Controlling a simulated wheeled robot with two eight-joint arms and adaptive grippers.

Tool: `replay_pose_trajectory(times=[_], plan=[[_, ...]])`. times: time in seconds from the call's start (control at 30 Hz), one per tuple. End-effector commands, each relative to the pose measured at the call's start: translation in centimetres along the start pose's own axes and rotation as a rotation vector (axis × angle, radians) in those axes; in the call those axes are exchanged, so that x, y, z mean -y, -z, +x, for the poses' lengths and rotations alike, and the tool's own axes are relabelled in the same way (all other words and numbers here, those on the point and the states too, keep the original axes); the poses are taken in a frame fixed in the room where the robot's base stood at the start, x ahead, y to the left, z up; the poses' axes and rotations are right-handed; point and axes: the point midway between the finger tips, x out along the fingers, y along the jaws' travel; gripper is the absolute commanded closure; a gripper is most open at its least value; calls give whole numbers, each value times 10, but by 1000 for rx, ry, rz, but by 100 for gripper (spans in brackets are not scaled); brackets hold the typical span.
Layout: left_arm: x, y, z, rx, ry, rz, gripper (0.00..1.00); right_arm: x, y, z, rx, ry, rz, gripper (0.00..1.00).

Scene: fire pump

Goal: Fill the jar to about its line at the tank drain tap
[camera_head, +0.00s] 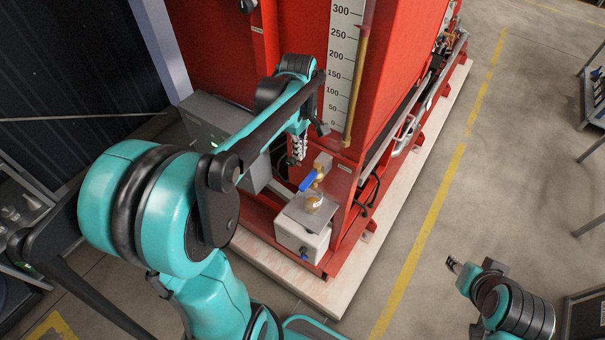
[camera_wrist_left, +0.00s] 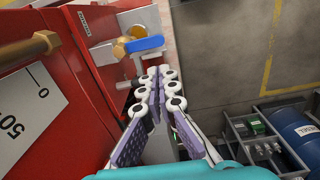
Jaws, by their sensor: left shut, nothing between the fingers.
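The drain tap (camera_head: 318,172) is brass with a blue lever handle (camera_head: 308,181), low on the front of the red tank (camera_head: 220,45). The handle also shows in the left wrist view (camera_wrist_left: 145,44).
A numbered level scale (camera_head: 343,60) with a brass-ended tube runs up the tank. A grey box (camera_head: 215,118) is behind my left arm. The pale plinth (camera_head: 350,285) edges the tank. Open floor (camera_head: 480,200) with a yellow line lies to the right.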

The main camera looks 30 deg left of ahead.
Motion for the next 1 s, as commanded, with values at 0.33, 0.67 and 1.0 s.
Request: replay_pose_trajectory(times=[0.33,0.67,1.0], plan=[[0,1,0,-1,7,-17,100,0,1,-1,0,0,-1,60],[0,1,30,-1,7,-15,100,0,-1,1,0,0,0,60],[0,1,102,-1,6,-15,100,0,-4,6,0,0,0,60]])
